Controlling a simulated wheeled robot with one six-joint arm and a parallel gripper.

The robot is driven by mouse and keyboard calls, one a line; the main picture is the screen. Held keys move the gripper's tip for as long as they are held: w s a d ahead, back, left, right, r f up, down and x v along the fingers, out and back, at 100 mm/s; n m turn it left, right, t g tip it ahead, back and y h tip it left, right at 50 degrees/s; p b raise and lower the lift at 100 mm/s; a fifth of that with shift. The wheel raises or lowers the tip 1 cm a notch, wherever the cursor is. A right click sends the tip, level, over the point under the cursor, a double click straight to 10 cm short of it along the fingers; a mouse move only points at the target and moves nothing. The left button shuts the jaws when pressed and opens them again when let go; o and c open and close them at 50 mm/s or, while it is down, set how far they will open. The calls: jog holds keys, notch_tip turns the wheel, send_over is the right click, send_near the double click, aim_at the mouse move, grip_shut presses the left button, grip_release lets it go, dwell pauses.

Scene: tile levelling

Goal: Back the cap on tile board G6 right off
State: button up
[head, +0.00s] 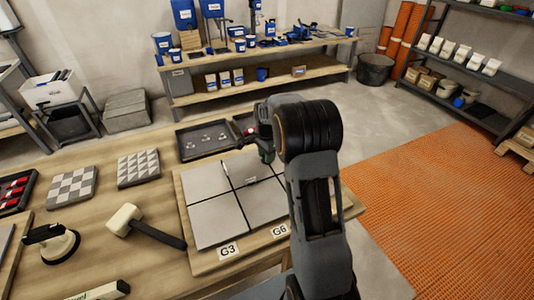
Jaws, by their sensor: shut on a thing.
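The tile board (201,258) lies on the wooden bench, with grey tiles (212,222) parted by dark joints. The label G6 (280,231) stands at its front edge, with the label G3 (228,250) to its left. A thin pale upright piece (226,174) stands at the back joint. A small pale piece (250,181) lies near the middle joint. My gripper (267,157) points down over the back right of the board, shut on the cap. The cap is hidden behind the fingers and the arm.
A dark tray (183,148) with small pieces lies behind the board. A mallet (145,227) and a suction lifter (52,243) lie to the left, near two patterned tile panels (139,169). My arm covers the board's right side.

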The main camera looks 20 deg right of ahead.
jog(key=n, duration=0.4)
jog(key=shift+n+p, duration=0.3)
jog(key=n, duration=0.3)
jog(key=shift+n, duration=0.4)
jog(key=n, duration=0.4)
jog(key=shift+p, duration=0.4)
jog(key=n, duration=0.9)
jog(key=shift+n, duration=0.3)
jog(key=n, duration=0.4)
jog(key=shift+p, duration=0.3)
jog(key=n, duration=0.5)
jog(key=shift+n, duration=1.9)
